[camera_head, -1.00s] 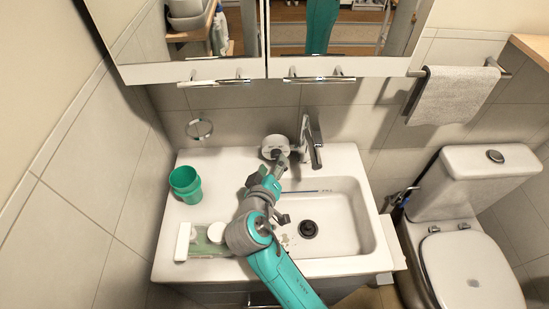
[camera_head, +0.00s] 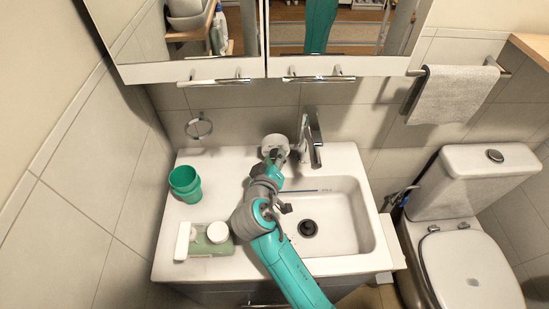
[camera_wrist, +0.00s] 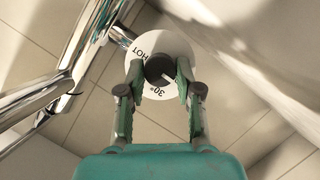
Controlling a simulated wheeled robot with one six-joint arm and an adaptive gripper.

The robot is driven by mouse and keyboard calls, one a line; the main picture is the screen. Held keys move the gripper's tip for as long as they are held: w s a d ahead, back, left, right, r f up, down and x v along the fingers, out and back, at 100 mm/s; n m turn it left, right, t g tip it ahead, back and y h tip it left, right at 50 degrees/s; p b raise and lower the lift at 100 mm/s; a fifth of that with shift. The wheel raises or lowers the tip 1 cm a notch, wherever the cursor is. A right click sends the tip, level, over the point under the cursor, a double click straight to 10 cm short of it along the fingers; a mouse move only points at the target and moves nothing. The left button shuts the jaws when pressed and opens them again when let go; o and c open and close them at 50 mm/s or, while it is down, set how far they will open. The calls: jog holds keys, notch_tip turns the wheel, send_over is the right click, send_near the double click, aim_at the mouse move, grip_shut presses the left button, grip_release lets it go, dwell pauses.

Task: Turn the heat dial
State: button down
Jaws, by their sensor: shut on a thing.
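The heat dial (camera_wrist: 159,68) has a dark grey knob with a pale pointer line, set on a white round plate (camera_wrist: 139,58) marked "HOT" and "30°". My gripper (camera_wrist: 160,78) has one green fingertip on each side of the knob and is shut on it. The pointer line slants to the lower right in the wrist view. In the head view the white plate (camera_head: 275,140) sits at the back of the washbasin, left of the faucet, and my gripper (camera_head: 276,155) covers the knob.
The chrome faucet (camera_head: 311,138) stands close on the right of the dial. A green cup (camera_head: 185,184) and a green bottle with a white cap (camera_head: 209,240) are on the left counter. The basin (camera_head: 345,215) is open to the right.

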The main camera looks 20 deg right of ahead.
jog(key=m+y, duration=0.3)
jog(key=m, duration=0.1)
jog(key=shift+d+r, duration=0.1)
jog(key=shift+d, duration=0.15)
jog(key=m+t+y, duration=0.1)
jog(key=m+y, duration=0.1)
jog(key=m, duration=0.2)
jog(key=shift+s+d+y, duration=0.1)
jog(key=shift+y, duration=0.2)
dwell(0.3)
dwell(0.5)
jog(key=c, duration=0.8)
grip_release()
jog(key=shift+o, duration=0.2)
jog(key=v, duration=1.2)
jog(key=shift+f, duration=0.25)
